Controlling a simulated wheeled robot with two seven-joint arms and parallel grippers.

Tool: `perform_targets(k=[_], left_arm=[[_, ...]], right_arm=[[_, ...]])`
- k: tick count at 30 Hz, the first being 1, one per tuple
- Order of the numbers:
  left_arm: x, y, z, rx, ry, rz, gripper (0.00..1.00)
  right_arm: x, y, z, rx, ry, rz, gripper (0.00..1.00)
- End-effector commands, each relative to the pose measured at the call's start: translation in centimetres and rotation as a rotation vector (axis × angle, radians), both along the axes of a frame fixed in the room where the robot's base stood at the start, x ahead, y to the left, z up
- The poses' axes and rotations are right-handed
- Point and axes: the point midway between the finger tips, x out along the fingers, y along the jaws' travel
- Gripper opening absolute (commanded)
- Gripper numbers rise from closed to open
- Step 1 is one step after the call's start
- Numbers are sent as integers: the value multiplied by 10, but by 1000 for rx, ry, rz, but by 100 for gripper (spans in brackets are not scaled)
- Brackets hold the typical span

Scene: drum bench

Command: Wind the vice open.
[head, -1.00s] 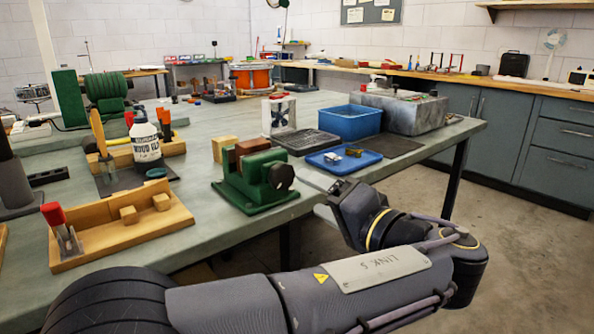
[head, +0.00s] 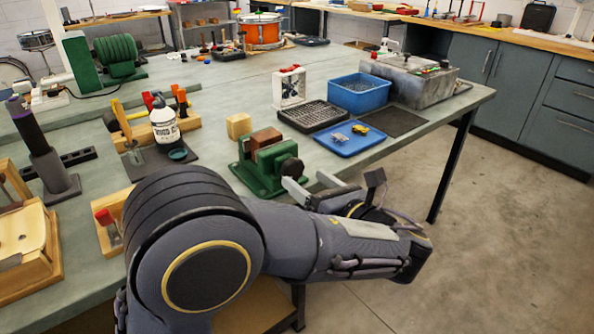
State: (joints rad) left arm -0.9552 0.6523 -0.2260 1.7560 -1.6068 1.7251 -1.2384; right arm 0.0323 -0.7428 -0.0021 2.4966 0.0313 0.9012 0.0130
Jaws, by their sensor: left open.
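The green vice (head: 259,179) stands at the front edge of the bench, with brown jaw blocks on top. Its dark round knob (head: 292,168) faces right, toward the edge. I cannot tell how wide the gap between the jaws is. My left gripper (head: 305,181) is open, with its two pale fingers just right of and below the knob. One finger overlaps the knob's lower side in the picture; I cannot tell whether they touch. Nothing shows between the fingers. My left arm hides the bench front below the vice. My right gripper is not in view.
A blue tray with small parts (head: 350,147), a black grid mat (head: 312,116) and a blue bin (head: 359,93) lie right of and behind the vice. Open floor lies to the right.

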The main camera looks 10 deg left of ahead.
Motion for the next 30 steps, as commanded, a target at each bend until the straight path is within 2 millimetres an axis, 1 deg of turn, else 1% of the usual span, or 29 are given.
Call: perform_targets(k=[1, 3, 7, 12, 18, 19, 27, 29, 30], left_arm=[[5, 8, -2, -3, -1, 5, 67], [12, 17, -1, -2, -2, 3, 67], [21, 28, -1, -2, -2, 2, 67], [26, 34, 0, -2, -3, 1, 67], [27, 34, 1, -2, -3, 0, 67], [27, 34, 1, -2, -3, 0, 66], [27, 34, 1, -2, -3, 0, 31], [27, 34, 1, -2, -3, 0, 23], [27, 34, 1, -2, -3, 0, 23]], right_arm=[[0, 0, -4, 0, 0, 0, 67], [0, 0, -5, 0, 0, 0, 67], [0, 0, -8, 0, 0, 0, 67], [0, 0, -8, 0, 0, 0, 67], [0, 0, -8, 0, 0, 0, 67], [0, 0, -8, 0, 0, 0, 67], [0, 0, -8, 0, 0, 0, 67], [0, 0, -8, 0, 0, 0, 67], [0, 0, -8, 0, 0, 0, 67]])
